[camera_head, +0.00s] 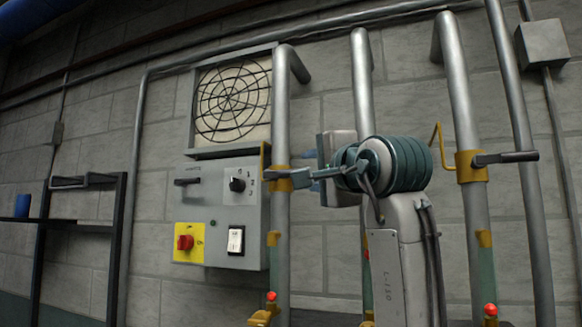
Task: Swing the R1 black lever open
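A black lever (505,158) sticks out to the right, about level, from a yellow collar (470,166) on the right thick pipe. A similar yellow collar (280,173) sits on the left thick pipe, and any lever on it is largely covered by my gripper. No R1 label is readable, so I cannot tell which lever is R1. My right arm rises right of centre, and its gripper (300,178) points left, close in front of the left collar. Whether its fingers touch or hold anything is unclear. My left gripper is not in view.
A grey control box (222,215) with a red knob (185,242) and a switch hangs left of the pipes, below a round fan grille (233,102). A middle pipe (362,80) runs behind my arm. A black rack (82,182) stands at the far left.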

